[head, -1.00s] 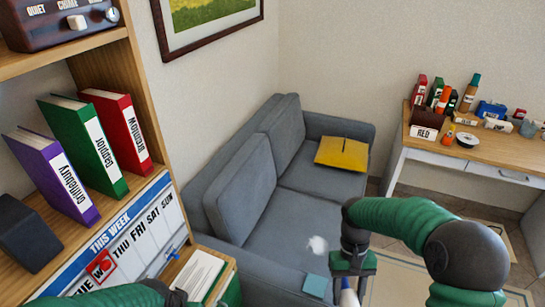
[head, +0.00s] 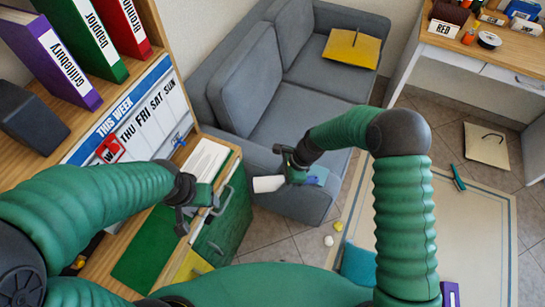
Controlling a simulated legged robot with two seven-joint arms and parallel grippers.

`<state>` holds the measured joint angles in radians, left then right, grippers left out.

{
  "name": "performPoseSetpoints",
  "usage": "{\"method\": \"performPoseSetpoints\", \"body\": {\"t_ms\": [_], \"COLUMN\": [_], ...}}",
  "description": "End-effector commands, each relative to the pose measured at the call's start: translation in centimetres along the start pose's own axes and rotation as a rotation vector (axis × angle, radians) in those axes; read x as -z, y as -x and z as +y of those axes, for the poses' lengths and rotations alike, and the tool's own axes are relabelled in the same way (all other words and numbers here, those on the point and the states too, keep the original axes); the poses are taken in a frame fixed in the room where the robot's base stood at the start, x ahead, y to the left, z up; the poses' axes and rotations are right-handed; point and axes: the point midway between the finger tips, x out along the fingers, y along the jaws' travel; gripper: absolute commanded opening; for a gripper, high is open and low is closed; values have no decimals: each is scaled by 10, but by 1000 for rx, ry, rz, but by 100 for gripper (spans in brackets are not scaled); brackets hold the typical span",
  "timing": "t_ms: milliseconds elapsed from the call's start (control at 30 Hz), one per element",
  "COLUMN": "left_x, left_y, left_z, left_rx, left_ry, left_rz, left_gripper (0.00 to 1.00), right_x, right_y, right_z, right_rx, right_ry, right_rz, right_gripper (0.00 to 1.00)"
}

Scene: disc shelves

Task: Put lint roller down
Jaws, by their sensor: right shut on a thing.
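The lint roller (head: 268,184) has a white roll that points left and a blue handle. My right gripper (head: 297,178) is shut on it, holding it over the near end of the grey sofa (head: 262,163). Whether the roller touches the sofa I cannot tell. A light blue square (head: 319,172) shows just behind the gripper, partly hidden. My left gripper (head: 197,217) is empty, its fingers apart, over the low cabinet at the left.
The low cabinet (head: 238,222) has a green side and papers (head: 206,160) on top. A shelf with binders (head: 88,45) stands left. A desk (head: 440,38) is at the right. Small items lie on the floor.

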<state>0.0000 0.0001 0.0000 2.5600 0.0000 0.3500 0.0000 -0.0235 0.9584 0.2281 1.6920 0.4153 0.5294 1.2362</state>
Motion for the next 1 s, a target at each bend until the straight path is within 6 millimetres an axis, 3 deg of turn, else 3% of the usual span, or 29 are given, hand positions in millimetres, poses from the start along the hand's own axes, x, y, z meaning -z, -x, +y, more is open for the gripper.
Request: {"method": "performPoseSetpoints", "body": {"t_ms": [200, 400, 667, 1000], "left_x": [-1, -2, -1, 0], "left_y": [-5, -6, -4, 0], "left_z": [0, 0, 0, 0], "left_rx": [0, 0, 0, 0], "left_ry": [0, 0, 0, 0], "left_rz": [0, 0, 0, 0], "left_gripper": [70, 70, 70, 70], "right_x": [4, 15, 22, 32], "right_y": [-42, -62, -68, -70], "right_z": [-7, -5, -15, -76], "right_rx": [184, 305, 352, 352], "right_ry": [-461, -752, -848, -842], "right_rz": [1, 1, 1, 0], "right_gripper": [0, 0, 0, 0]}}
